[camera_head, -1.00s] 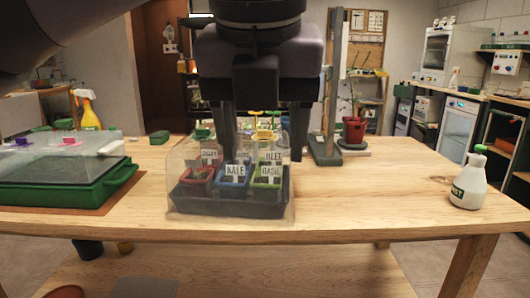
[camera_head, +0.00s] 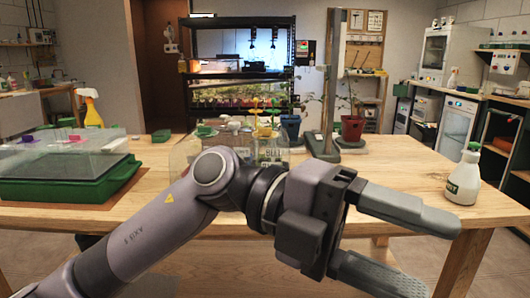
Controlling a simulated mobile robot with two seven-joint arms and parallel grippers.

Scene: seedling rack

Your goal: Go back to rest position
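My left gripper (camera_head: 438,259) is open and empty, in front of the table's near edge at the lower right. Its two fingers point right and are well apart. Its arm comes in from the lower left and crosses in front of the table. The seedling tray with its clear cover (camera_head: 184,156) stands on the wooden table (camera_head: 385,182), mostly hidden behind my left arm. A label reading BEET (camera_head: 272,154) shows above the arm. My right gripper is not in view.
A green propagator with a clear lid (camera_head: 65,188) stands on the table at left. A white spray bottle (camera_head: 464,178) stands at right. A plant in a red pot (camera_head: 352,128) stands at the back beside a grey stand (camera_head: 323,145). The table's right middle is clear.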

